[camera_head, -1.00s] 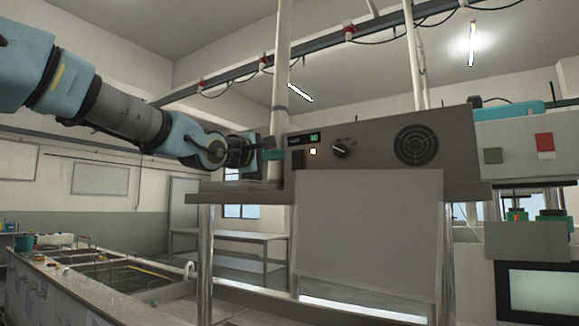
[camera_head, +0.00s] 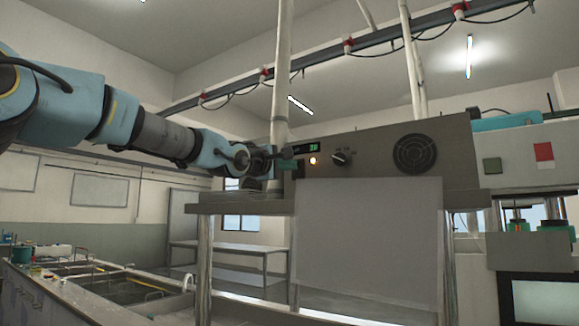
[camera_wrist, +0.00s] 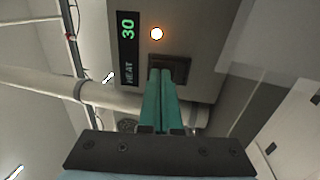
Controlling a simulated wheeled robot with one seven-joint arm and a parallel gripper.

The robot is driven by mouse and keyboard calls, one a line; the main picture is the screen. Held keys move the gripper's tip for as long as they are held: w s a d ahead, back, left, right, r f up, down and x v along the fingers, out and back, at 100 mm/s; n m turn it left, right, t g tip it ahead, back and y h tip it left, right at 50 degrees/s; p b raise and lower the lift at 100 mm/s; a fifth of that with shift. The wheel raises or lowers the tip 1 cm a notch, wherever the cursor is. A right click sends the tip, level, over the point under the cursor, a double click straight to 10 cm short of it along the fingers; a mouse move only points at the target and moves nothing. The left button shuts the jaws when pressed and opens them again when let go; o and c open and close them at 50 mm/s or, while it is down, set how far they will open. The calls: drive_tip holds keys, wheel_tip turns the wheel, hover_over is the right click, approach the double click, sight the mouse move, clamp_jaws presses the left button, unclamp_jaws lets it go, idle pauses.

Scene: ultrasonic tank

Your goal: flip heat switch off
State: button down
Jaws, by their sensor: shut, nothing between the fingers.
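The heat switch (camera_wrist: 178,68) is a dark rocker in a dark frame, beside the lit indicator lamp (camera_wrist: 156,34) and the green display reading HEAT 30 (camera_wrist: 128,48). My gripper (camera_wrist: 165,74) is shut and empty, its teal fingers together. Its tips overlap the switch in the wrist view and hide part of it; I cannot tell whether they touch. In the head view my gripper (camera_head: 291,163) is at the left end of the control panel (camera_head: 375,165), just below the display (camera_head: 306,149). The lamp (camera_head: 313,161) glows there too. The switch is mostly hidden there.
A white vertical pipe (camera_head: 280,90) stands behind my gripper. A shelf ledge (camera_head: 240,202) runs under it. Sink tanks (camera_head: 110,280) stand lower left.

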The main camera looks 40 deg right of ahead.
drive_tip(key=r+y+p, duration=0.1)
drive_tip(key=p, duration=0.2)
drive_tip(key=shift+d+p, duration=0.15)
drive_tip(key=shift+p, duration=0.15)
idle(0.4)
